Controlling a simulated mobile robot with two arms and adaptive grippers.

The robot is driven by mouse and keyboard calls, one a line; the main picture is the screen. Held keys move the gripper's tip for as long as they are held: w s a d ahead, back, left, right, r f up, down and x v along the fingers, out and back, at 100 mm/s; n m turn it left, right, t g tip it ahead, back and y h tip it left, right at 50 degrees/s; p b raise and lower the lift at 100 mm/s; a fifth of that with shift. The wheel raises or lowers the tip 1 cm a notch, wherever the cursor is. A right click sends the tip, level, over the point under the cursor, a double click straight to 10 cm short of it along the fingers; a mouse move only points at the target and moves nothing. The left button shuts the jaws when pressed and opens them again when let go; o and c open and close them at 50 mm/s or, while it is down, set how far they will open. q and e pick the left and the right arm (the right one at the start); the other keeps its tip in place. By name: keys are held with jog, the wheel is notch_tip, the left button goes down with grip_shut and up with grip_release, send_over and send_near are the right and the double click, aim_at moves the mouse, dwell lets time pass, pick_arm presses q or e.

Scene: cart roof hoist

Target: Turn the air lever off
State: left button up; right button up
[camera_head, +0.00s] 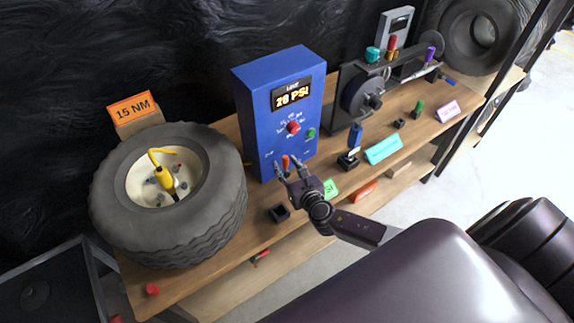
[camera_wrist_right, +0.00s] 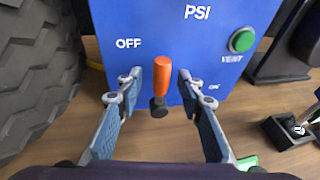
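The blue box (camera_head: 265,135) stands on the wooden bench, with a lit display reading in PSI. Its air lever (camera_head: 285,161) has an orange handle low on the front. In the right wrist view the lever (camera_wrist_right: 162,76) stands about upright, with a black knob at its lower end, between the OFF label at left and the ON label at right. My right gripper (camera_head: 287,165) is open at the box front. In the wrist view its fingers (camera_wrist_right: 160,80) lie on both sides of the orange handle, with gaps visible on each side. My left gripper is not in view.
A big tire (camera_head: 215,200) with a yellow tool (camera_head: 163,175) in its hub sits left of the box. A green VENT button (camera_wrist_right: 242,40) is at the box's right. A red knob (camera_head: 293,127) is above the lever. A black machine (camera_head: 362,95) stands to the right.

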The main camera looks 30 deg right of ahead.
jog(key=v, duration=1.2)
dwell(0.5)
